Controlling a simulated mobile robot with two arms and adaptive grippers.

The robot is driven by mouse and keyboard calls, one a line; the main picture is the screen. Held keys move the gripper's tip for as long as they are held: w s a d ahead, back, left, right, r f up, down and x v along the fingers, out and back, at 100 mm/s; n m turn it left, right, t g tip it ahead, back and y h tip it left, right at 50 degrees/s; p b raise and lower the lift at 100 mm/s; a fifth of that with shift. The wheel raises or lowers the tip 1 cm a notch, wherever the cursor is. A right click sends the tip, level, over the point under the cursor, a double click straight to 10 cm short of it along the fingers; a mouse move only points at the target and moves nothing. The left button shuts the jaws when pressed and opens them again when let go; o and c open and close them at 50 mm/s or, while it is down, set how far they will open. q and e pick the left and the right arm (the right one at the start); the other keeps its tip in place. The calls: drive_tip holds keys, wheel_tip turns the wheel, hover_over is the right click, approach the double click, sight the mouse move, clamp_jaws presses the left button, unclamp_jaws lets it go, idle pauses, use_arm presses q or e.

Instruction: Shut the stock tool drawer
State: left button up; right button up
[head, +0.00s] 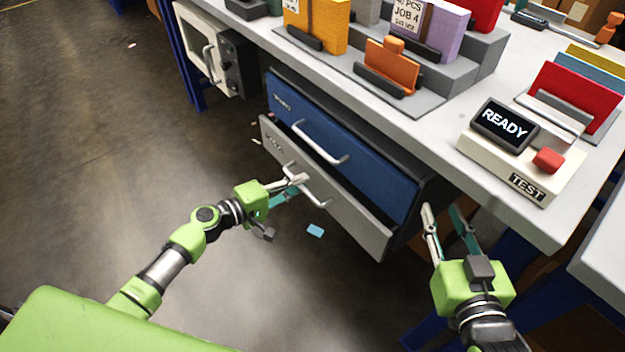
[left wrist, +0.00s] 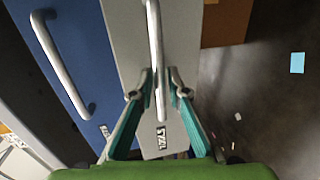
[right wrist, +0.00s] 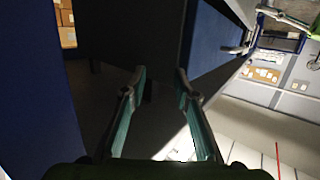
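Under the workbench, a grey drawer (head: 345,222) stands partly pulled out below a blue drawer (head: 335,150). Its front juts past the blue one, and a dark gap shows behind its top edge. Its label is too small to read surely. My left gripper (head: 300,184) is at the grey drawer's bar handle (head: 318,202). In the left wrist view, the handle (left wrist: 155,40) runs between the two spread fingertips (left wrist: 156,82); I cannot tell if they touch it. My right gripper (head: 441,207) is open and empty, right of the drawers below the bench edge.
The bench top (head: 400,125) carries a READY display box (head: 505,125) with a red button, and racks of coloured boxes. A white cabinet door (head: 203,45) hangs at the left. A blue scrap (head: 315,230) lies on the floor.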

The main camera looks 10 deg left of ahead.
sight(311, 177)
use_arm(q)
drive_tip(key=shift+w+d+f, duration=0.1)
drive_tip(key=shift+w+d, duration=0.1)
drive_tip(key=shift+w, duration=0.1)
use_arm(e)
drive_tip(key=shift+w+d+r, duration=0.2)
drive_tip(key=shift+w+r, duration=0.15)
drive_tip(key=shift+r, duration=0.1)
use_arm(q)
clamp_jaws()
